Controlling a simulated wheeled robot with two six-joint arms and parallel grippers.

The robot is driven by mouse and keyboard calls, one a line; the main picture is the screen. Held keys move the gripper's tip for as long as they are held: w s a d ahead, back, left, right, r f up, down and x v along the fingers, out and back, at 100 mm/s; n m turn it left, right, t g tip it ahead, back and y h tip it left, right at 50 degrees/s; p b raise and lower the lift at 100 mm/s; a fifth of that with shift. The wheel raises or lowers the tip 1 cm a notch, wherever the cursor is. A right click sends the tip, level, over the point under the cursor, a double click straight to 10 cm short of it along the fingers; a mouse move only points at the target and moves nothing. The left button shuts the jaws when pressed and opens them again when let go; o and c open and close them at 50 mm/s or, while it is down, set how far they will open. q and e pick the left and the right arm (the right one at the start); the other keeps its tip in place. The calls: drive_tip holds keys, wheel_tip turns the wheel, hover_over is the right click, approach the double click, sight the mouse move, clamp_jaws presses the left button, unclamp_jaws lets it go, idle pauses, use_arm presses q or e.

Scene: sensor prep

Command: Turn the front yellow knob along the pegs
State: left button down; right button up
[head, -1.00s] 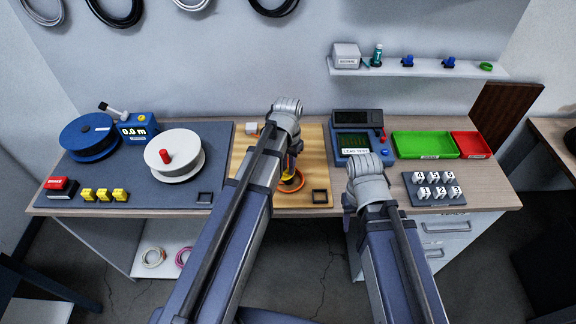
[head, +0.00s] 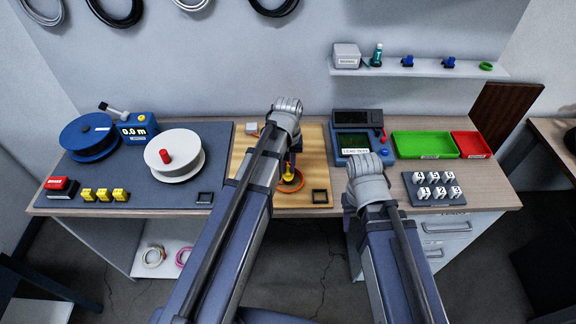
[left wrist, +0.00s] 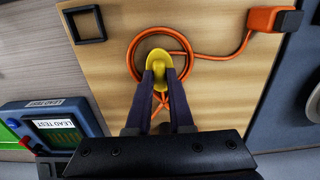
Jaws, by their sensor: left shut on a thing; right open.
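The yellow knob (left wrist: 160,66) stands on the wooden board (left wrist: 215,100), inside a loop of orange cable (left wrist: 134,60). My left gripper (left wrist: 164,78) is shut on the yellow knob, its two dark fingers on either side of it. In the head view the left gripper (head: 290,165) points down at the board, and a little of the knob (head: 287,175) shows below the fingers. The knob's base and any pegs beside it cannot be made out. My right gripper is hidden behind my right arm.
The orange cable runs to an orange plug (left wrist: 274,19). A black square frame (left wrist: 84,24) lies on the board. The blue lead tester (head: 351,144) stands to the right, with green (head: 424,144) and red (head: 471,144) trays beyond. A white spool (head: 185,160) stands left.

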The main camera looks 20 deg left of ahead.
sight(288, 169)
idle(0.4)
use_arm(q)
drive_tip(key=c, duration=0.8)
unclamp_jaws()
wheel_tip(288, 169, up, 8)
drive_tip(key=p, duration=0.8)
drive_tip(key=shift+f, duration=0.1)
